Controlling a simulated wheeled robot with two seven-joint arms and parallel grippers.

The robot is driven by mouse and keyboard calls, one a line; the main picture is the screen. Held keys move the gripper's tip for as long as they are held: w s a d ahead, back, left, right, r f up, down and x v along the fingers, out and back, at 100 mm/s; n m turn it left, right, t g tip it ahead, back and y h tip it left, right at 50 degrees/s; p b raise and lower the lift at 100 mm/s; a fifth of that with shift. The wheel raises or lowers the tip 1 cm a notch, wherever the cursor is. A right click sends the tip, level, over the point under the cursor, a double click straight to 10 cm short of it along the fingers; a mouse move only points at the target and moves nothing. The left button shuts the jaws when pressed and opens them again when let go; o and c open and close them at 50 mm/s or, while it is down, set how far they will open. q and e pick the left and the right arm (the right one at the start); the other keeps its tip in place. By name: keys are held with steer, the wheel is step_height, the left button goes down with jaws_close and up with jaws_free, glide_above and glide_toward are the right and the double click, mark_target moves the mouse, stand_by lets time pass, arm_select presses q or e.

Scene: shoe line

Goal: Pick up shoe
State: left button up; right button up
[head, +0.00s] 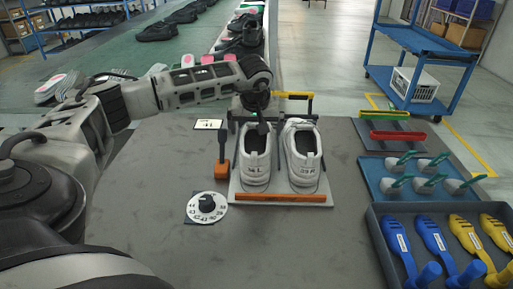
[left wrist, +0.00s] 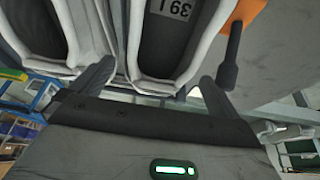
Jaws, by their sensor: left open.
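In the left wrist view, my left gripper (left wrist: 153,88) has one finger on each side of the left shoe (left wrist: 180,45), whose insole label reads 39 L. One finger is in the gap beside the right shoe (left wrist: 45,30). I cannot tell whether the fingers touch the shoe. My right gripper is not in view.
An orange-based post (head: 221,165) and a white dial (head: 207,206) stand left of the pale board (head: 285,202). Right are a blue tray (head: 395,195) of green-handled tools and a dark tray (head: 388,250) of blue and yellow shoe forms. A conveyor carries more shoes behind.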

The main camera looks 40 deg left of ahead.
mark_target(257, 144)
arm_select(q)
steer(key=x, duration=0.5)
steer(key=shift+w+a, duration=0.1)
steer(key=shift+w, duration=0.2)
steer(key=shift+r, duration=0.1)
steer(key=c, duration=1.1)
